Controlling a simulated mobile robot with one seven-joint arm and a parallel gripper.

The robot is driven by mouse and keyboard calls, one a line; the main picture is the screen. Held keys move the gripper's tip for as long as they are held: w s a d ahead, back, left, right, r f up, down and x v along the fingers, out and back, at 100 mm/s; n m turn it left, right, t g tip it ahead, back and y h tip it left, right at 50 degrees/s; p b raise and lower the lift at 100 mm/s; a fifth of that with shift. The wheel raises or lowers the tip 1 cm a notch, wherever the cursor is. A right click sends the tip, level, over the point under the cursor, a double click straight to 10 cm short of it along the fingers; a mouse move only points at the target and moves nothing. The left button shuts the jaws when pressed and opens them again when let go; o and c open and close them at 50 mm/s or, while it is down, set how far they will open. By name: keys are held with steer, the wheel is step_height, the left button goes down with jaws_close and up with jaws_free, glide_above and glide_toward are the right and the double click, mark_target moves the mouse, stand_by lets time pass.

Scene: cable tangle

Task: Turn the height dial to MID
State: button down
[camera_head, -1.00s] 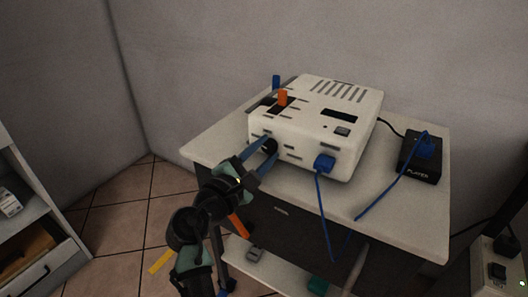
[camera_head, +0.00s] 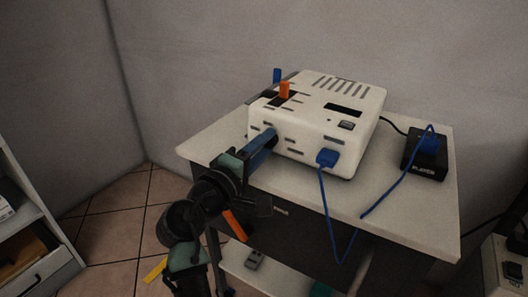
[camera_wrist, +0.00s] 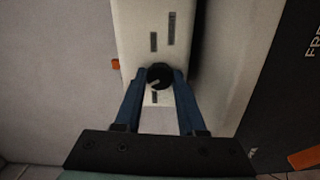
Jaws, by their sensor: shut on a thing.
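The white box-shaped device (camera_head: 312,128) stands on the table. The small round black dial (camera_wrist: 160,76) is on its front face, with a pale mark toward its lower left. In the wrist view, my gripper (camera_wrist: 162,77) has its two blue fingers on either side of the dial, shut on it. In the head view, my gripper (camera_head: 268,138) reaches the left part of the device's front and hides the dial. Grey label strips lie around the dial; their words are too small to read.
An orange lever (camera_head: 284,90) and a blue one (camera_head: 277,75) stand up at the device's left. A blue plug (camera_head: 327,158) with a hanging cable sits right of the dial. A black PLAYER box (camera_head: 425,165) is at the table's right. A shelf unit (camera_head: 45,262) stands far left.

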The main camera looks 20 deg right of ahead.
steer(key=shift+a+f+m+b, duration=0.2)
steer(key=shift+f+m+b, duration=0.3)
steer(key=shift+f+m, duration=0.35)
steer(key=shift+w+a+r, duration=0.1)
steer(key=c, duration=0.6)
jaws_free()
steer(key=shift+o, duration=0.5)
steer(key=shift+r, duration=0.15)
steer(key=shift+r+m, duration=0.15)
steer(key=shift+m, duration=0.1)
steer(key=p+v, duration=0.3)
steer(key=v, duration=0.9)
steer(key=shift+s+a, duration=0.25)
steer(key=shift+s, duration=0.05)
steer(key=shift+r, duration=0.15)
